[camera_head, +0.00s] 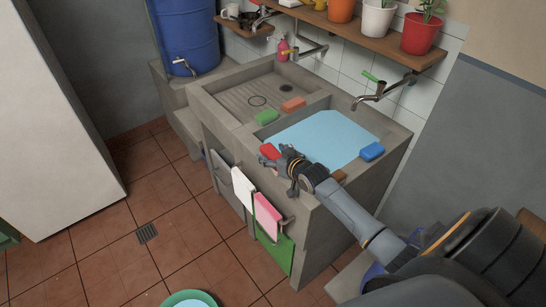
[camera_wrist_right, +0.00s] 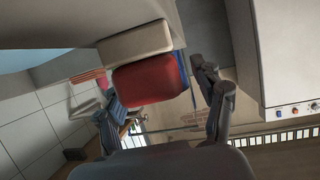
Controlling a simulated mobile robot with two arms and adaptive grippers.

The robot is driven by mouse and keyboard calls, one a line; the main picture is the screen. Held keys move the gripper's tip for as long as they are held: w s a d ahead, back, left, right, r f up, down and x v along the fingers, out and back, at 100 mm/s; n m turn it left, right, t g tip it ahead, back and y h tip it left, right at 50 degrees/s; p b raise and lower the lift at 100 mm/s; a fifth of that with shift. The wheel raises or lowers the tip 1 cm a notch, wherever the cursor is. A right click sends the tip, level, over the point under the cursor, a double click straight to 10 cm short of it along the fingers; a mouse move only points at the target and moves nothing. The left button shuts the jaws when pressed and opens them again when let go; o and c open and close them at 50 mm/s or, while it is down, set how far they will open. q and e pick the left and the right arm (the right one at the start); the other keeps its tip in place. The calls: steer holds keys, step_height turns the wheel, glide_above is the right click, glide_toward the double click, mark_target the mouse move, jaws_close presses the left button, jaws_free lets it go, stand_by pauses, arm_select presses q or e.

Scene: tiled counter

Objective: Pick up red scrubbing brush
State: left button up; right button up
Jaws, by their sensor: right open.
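The red scrubbing brush (camera_head: 268,151) lies at the front-left rim of the concrete sink, partly hidden by my right gripper (camera_head: 280,166). In the right wrist view the red brush (camera_wrist_right: 150,80) shows large, with a cream block (camera_wrist_right: 135,42) against it that may be its bristles. My right gripper (camera_wrist_right: 158,88) is open, with one finger on either side of the brush in the picture. I cannot tell whether the fingers touch it. My left gripper is in neither view.
The sink holds light blue water (camera_head: 318,138). A blue sponge (camera_head: 371,151) lies on its right rim. Cloths (camera_head: 267,215) hang at the front. A tap (camera_head: 375,92) juts over the basin.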

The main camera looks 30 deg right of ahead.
steer(key=shift+w+f, duration=0.3)
steer(key=shift+w, duration=0.25)
steer(key=c, duration=1.3)
steer(key=shift+o, duration=0.2)
steer(key=shift+r, duration=0.1)
